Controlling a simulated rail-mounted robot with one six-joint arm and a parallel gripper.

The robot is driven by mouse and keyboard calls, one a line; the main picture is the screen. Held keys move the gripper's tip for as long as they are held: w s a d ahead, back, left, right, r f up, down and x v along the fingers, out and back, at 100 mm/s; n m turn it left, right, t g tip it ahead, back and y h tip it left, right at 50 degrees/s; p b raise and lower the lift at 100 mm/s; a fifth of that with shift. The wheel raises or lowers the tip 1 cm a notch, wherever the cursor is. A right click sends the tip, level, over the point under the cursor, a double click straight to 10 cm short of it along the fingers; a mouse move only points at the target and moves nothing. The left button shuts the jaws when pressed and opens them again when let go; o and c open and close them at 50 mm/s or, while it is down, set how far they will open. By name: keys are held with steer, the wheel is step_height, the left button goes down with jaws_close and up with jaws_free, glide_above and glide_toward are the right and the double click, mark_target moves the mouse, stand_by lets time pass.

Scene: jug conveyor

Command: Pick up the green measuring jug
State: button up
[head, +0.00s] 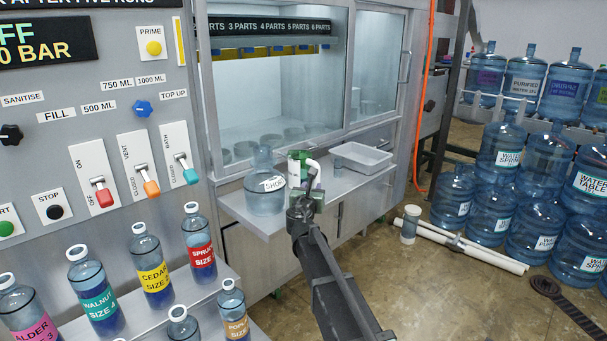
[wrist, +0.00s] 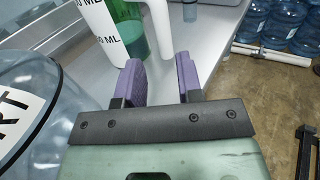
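The green measuring jug (head: 294,172) stands upright on the grey shelf, with a white handle on its right side. In the wrist view the jug (wrist: 133,32) shows at the top, with a white marked panel and the white handle just beyond my fingertips. My gripper (wrist: 160,68) is open, its two purple fingers apart with bare shelf between them. In the head view my gripper (head: 312,188) is right in front of the jug and hides its lower part. I cannot tell whether a finger touches the handle.
A large clear jug (head: 264,187) labelled "SHORT" stands close on the left; it also fills the left of the wrist view (wrist: 35,115). A white tray (head: 361,157) lies to the right on the shelf (head: 245,217). Several small labelled bottles stand at the front left.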

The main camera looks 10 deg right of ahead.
mark_target(317, 180)
steer(key=x, duration=1)
steer(key=shift+d+f, duration=0.15)
steer(key=shift+d, duration=0.05)
jaws_close()
